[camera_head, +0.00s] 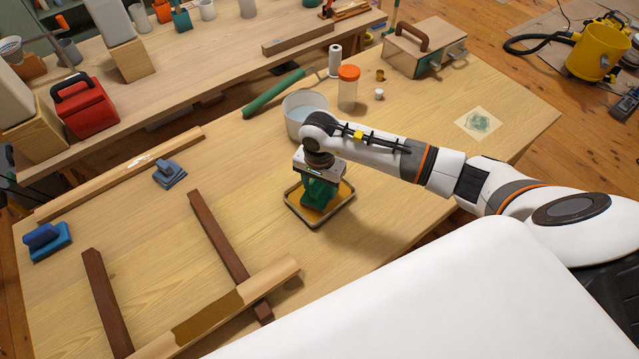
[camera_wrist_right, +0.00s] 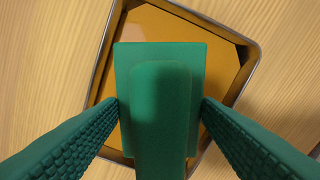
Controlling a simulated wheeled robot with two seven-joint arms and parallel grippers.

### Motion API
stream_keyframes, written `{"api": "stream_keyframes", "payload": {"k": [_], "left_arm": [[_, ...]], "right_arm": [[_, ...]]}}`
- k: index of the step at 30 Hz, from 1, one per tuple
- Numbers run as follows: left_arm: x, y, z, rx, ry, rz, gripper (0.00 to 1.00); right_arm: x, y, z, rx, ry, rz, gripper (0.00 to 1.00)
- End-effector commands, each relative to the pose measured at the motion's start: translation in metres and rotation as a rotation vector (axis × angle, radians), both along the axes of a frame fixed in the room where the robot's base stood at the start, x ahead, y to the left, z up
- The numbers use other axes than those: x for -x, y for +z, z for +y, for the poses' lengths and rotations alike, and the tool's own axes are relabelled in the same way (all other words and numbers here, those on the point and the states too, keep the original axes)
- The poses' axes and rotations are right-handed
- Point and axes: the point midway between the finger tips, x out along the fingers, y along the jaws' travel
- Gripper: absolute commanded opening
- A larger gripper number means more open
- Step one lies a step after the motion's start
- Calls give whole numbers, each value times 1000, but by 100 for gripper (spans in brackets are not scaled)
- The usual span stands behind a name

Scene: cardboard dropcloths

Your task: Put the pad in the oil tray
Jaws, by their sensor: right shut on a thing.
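The oil tray (camera_head: 345,204) is a shallow, dark-rimmed square tray with amber oil in it, on the workbench. It fills much of the right wrist view (camera_wrist_right: 250,62). The green pad (camera_wrist_right: 122,75) has a raised green handle and is between my right gripper's fingers (camera_wrist_right: 160,108). My right gripper (camera_head: 316,188) is shut on the pad's handle, pointing down over the tray. The pad is inside the tray's outline at the top; its near edge is close to the near rim. Whether it touches the oil I cannot tell. My left gripper is not in view.
Blue pads (camera_head: 47,242) (camera_head: 170,175) lie at left. Dark wooden bars (camera_head: 222,240) and a part-stained board (camera_head: 265,283) are at front left. Bench right of the tray is clear.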

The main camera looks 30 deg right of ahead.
Motion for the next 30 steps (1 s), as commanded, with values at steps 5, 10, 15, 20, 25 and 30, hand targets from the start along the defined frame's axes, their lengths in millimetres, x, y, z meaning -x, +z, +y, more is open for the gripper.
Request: {"api": "stream_keyframes", "payload": {"k": [5, 10, 15, 20, 25, 30], "left_arm": [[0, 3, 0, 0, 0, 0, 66], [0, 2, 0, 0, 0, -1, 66], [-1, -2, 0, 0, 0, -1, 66], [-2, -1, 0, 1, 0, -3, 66], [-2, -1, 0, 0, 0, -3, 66], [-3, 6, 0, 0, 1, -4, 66]], "right_arm": [[0, -10, 0, 0, 0, -1, 29], [0, -10, 0, 0, 1, -1, 29], [0, -14, 0, 1, 1, -2, 60], [0, -13, 0, 0, 1, -1, 80], [0, -13, 0, 0, 1, -1, 80], [0, -7, 0, -1, 1, -1, 80]]}}
